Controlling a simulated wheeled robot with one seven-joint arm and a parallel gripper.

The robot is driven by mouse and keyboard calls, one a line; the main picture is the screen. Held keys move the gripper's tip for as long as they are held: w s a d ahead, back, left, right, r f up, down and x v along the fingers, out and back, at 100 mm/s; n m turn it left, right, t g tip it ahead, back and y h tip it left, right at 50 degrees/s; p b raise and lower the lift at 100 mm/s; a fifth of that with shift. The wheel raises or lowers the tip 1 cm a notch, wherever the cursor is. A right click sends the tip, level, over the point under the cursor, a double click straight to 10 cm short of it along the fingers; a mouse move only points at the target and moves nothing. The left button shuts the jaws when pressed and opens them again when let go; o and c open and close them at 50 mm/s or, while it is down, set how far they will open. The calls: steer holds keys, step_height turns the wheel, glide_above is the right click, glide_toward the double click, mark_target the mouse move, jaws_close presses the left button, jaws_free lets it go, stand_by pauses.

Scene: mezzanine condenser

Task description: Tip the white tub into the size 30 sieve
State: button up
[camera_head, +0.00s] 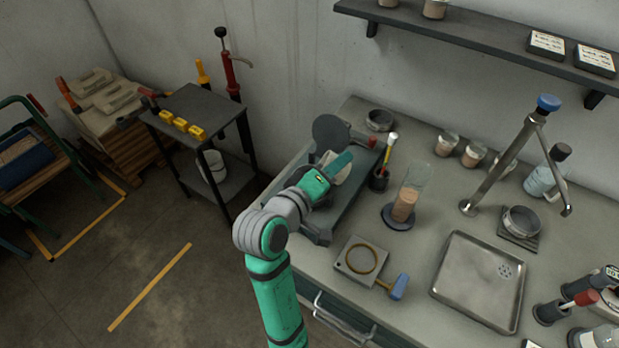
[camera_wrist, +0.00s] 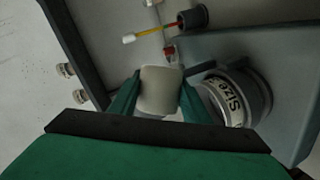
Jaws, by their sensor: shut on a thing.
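My gripper (camera_head: 333,172) is shut on the white tub (camera_head: 341,168), which also shows between my fingers in the wrist view (camera_wrist: 160,91). The tub is above the dark stand at the back left of the bench. I cannot tell its exact tilt or see inside it. A round sieve (camera_wrist: 238,98) with a pale label reading "Size" is close beside the tub in the wrist view; its number is not readable. Another sieve (camera_head: 521,221) stands on a small plate at the right.
A brush in a black cup (camera_head: 379,181) and a red knob (camera_head: 372,142) are close right of my gripper. A glass cylinder (camera_head: 409,193), a mould with a blue-headed mallet (camera_head: 399,287) and a metal tray (camera_head: 478,282) are nearer the front. A shelf (camera_head: 480,45) overhangs the back.

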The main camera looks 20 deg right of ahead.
steer(key=shift+d, duration=0.25)
steer(key=shift+w+a+f+n, duration=0.1)
steer(key=shift+f+n, duration=0.1)
steer(key=shift+n, duration=0.1)
steer(key=shift+h, duration=0.3)
steer(key=shift+a+f, duration=0.1)
steer(key=shift+f, duration=0.05)
steer(key=shift+n, duration=0.3)
steer(key=shift+f+h, duration=0.1)
steer(key=shift+h, duration=0.2)
steer(key=shift+a+n, duration=0.1)
steer(key=shift+n, duration=0.2)
steer(key=shift+w+a, duration=0.2)
steer(key=shift+w, duration=0.05)
